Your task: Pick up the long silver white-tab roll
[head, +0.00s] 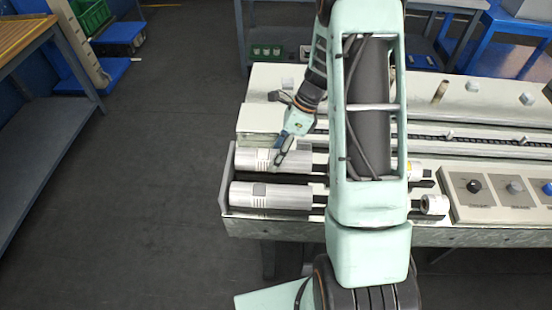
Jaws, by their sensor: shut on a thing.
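Two silver rolls lie side by side, lengthwise left to right, at the left front of the machine. The upper silver roll (250,159) is the one my gripper (280,153) reaches down onto, with its fingers shut on it. The lower silver roll (262,196) lies nearer the front edge, apart from my gripper. My arm hides the middle of this area. At its right, pale end pieces show, one with a yellow mark (411,169) and one white (435,204). I cannot make out a white tab on the held roll.
The machine bed (290,80) runs behind the rolls. A panel with black, grey and blue knobs (505,187) is at the right. A workbench (22,35) stands at the far left, a blue cart (500,40) at the back right. The floor (140,170) at left is clear.

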